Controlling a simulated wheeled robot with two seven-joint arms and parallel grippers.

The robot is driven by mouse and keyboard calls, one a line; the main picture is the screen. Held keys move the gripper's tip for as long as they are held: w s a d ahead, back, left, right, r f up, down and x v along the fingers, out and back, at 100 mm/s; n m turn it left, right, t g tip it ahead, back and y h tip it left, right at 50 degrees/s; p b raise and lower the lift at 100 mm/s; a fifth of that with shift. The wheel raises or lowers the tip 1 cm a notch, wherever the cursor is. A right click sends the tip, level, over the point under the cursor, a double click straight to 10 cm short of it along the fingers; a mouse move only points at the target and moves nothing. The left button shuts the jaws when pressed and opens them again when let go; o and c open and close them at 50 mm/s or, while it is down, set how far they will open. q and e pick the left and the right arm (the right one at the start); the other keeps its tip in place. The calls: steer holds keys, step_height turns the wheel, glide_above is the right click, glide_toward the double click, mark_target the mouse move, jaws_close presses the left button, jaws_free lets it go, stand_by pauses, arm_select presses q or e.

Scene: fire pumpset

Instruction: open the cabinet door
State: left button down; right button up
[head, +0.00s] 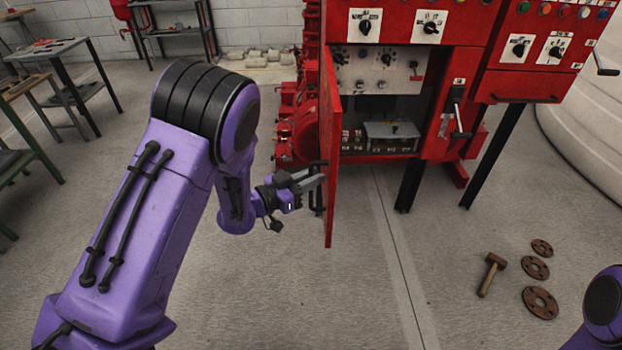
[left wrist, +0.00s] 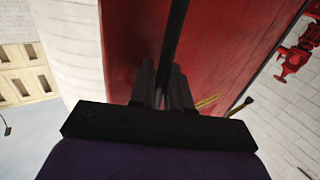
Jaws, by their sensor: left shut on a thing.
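The red cabinet (head: 455,45) stands at the upper middle of the head view. Its door (head: 328,150) stands swung out toward me, seen nearly edge-on. The inside of the cabinet shows, with a panel of knobs and a grey box (head: 392,131). My left gripper (head: 312,181) is at the door's outer face, shut on the dark door handle (head: 319,200). In the left wrist view, the fingers (left wrist: 161,85) close around the dark bar of the handle, with the red door (left wrist: 215,50) behind it. My right gripper is not in view; only part of my right arm shows at the lower right.
A hammer (head: 491,274) and several rusty discs (head: 540,302) lie on the floor at the right. Workbenches (head: 60,65) stand at the far left. Red pump equipment (head: 296,130) is behind the door.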

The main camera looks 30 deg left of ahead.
arm_select(q)
steer(key=shift+a, duration=0.1)
steer(key=c, duration=1.4)
jaws_free()
steer(key=shift+r, duration=0.1)
steer(key=shift+o, duration=0.6)
steer(key=shift+w, duration=0.15)
steer(key=b+v, duration=0.2)
steer(key=v, duration=0.8)
steer(key=shift+s+a, duration=0.15)
steer(key=shift+s, duration=0.1)
